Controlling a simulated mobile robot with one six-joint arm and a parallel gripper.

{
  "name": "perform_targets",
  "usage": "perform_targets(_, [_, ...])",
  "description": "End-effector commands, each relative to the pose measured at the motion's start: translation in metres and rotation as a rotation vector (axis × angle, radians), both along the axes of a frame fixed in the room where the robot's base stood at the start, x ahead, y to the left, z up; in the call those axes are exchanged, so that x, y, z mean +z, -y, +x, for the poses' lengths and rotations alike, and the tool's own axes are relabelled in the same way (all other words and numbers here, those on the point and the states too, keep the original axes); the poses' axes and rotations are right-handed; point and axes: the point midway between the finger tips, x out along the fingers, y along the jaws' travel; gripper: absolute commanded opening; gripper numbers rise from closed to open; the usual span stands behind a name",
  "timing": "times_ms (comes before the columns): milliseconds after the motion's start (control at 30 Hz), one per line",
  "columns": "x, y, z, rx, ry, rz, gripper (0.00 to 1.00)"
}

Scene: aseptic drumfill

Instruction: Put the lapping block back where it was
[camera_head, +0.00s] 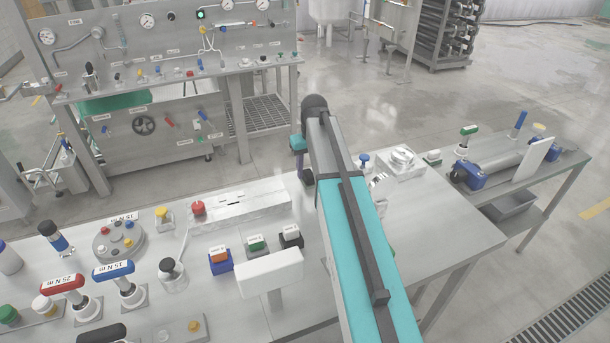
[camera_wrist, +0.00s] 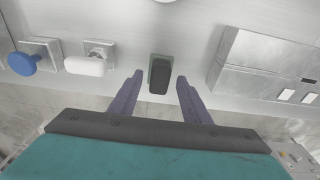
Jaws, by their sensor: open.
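A small dark block (camera_wrist: 159,77), which looks like the lapping block, sits on the bench top in the wrist view. A grey-green edge shows around it, which could be a holder or pad; I cannot tell. My gripper (camera_wrist: 158,80) is open, with one purple finger on each side of the block and a clear gap to both. I cannot tell how high the fingers are above the bench. In the head view my gripper (camera_head: 303,165) is at the bench's far edge, partly hidden by my arm. The dark block is not clearly visible there.
A steel box (camera_head: 240,208) stands left of my gripper in the head view. A blue knob (camera_wrist: 22,63) and a white-handled piece (camera_wrist: 85,66) stand on the other side. Coloured blocks (camera_head: 257,244) and torque handles (camera_head: 113,270) occupy the near bench.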

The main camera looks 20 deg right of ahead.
Motion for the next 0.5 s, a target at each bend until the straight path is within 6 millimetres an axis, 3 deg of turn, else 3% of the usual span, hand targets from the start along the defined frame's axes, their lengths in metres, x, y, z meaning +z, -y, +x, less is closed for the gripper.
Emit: perform_targets(500, [0.062,0.0,-0.007,0.0,0.002,0.0,0.43])
